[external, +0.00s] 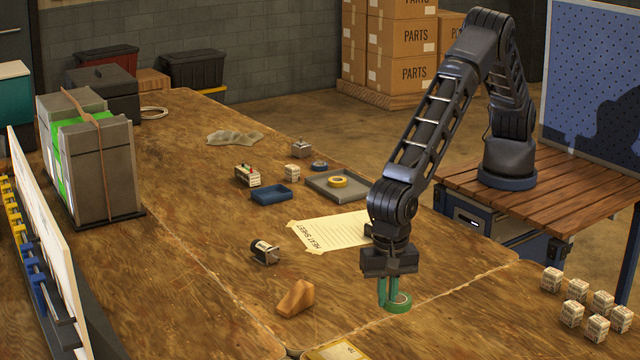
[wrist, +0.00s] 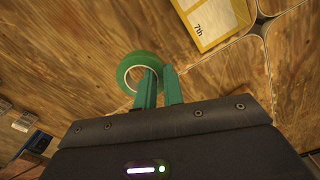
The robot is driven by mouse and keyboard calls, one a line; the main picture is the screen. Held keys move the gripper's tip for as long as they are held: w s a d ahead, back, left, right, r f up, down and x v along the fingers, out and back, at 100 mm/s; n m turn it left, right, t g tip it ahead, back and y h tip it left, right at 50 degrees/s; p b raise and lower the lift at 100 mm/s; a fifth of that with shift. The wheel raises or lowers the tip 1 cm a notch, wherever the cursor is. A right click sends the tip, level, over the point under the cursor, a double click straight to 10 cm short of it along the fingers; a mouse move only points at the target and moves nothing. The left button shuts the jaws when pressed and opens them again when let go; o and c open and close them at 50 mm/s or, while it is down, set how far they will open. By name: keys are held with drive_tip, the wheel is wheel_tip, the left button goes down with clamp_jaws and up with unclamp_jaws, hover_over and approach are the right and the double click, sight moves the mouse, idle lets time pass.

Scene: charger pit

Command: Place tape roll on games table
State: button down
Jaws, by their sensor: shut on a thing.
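A green tape roll (external: 399,306) is at the fingertips of my gripper (external: 389,300), over the wooden tabletop (external: 350,335) near a seam between table sections. My gripper is shut on the tape roll's ring wall and points down. In the wrist view the green tape roll (wrist: 124,66) shows from above, with one green finger of my gripper (wrist: 157,75) inside its hole edge. I cannot tell whether the roll touches the wood. No label marks which section is the games table.
A yellow-edged card (wrist: 212,20) marked "7th" lies near the seams. A brown wedge (external: 295,298), a dark cylinder (external: 265,252) and a paper sheet (external: 330,231) lie to the left. A grey tray (external: 352,193) holds a yellow roll. Several small white blocks (external: 573,313) stand at right.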

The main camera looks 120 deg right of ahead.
sight(384, 346)
wheel_tip(384, 346, down, 10)
drive_tip(key=shift+r, duration=0.1)
idle(0.4)
drive_tip(key=c, duration=1.5)
unclamp_jaws()
drive_tip(key=shift+f, duration=0.2)
drive_tip(key=shift+r, duration=0.1)
